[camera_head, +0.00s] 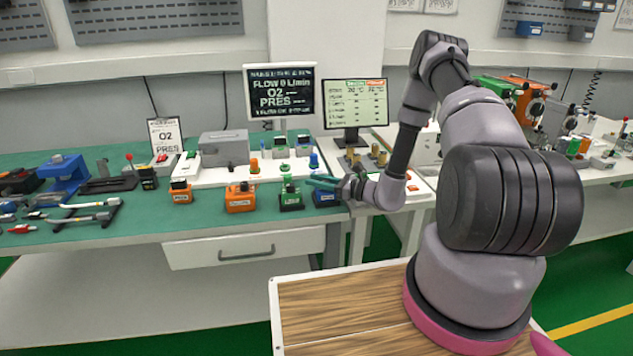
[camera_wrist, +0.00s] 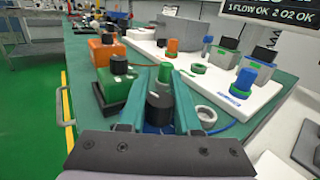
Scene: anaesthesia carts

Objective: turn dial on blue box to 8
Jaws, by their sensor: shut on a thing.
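The blue box (camera_head: 326,199) stands at the right end of the front row on the green bench, mostly covered by my gripper (camera_head: 322,183) in the head view. In the wrist view, its black dial (camera_wrist: 159,106) stands between the teal fingers of my gripper (camera_wrist: 162,80). A little blue of the box shows below the dial. My gripper is shut on the dial. The dial's scale and pointer are hidden, so its setting cannot be read.
A green box (camera_head: 290,200) with a black dial stands just left, then an orange box (camera_head: 240,200). A white board (camera_head: 215,177) with coloured fittings lies behind. A black screen (camera_head: 280,92) and a monitor (camera_head: 356,104) stand at the back.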

